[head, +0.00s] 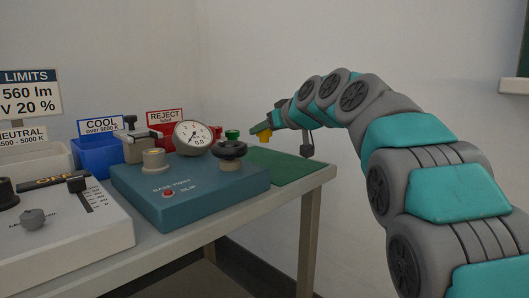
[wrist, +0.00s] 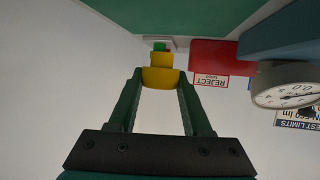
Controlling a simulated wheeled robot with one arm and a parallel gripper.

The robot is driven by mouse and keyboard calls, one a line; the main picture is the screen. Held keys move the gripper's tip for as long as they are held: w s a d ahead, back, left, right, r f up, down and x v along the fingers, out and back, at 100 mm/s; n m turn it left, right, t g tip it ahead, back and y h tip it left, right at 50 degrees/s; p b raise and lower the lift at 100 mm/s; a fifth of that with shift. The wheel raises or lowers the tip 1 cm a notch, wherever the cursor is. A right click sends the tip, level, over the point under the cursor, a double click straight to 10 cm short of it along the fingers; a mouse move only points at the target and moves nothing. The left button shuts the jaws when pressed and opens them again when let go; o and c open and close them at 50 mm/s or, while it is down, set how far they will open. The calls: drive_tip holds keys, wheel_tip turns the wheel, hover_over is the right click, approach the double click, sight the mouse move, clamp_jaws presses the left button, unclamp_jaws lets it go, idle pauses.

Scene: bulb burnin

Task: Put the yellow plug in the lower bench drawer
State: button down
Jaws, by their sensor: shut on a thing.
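My gripper (head: 262,131) is at the end of my outstretched arm, in the air above the bench's right part in the head view. It is shut on the yellow plug (head: 264,139), whose lower part shows beneath the fingers. In the wrist view the yellow plug (wrist: 160,77) sits between the fingertips (wrist: 160,85), with a narrower yellow part beyond it. A small green piece (wrist: 160,46) shows behind it. No bench drawer shows in either view.
The bench (head: 225,208) carries a blue gauge box (head: 190,190), a grey control box (head: 65,235), a green mat (head: 300,168), and white, blue and red bins (head: 170,140). A green knob-like piece (head: 232,134) stands behind the gauge box.

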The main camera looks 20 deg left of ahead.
sight(265, 161)
drive_tip(key=shift+f+b, duration=0.4)
drive_tip(key=shift+f, duration=2.1)
drive_tip(key=shift+f, duration=0.1)
drive_tip(key=shift+c, duration=1.7)
unclamp_jaws()
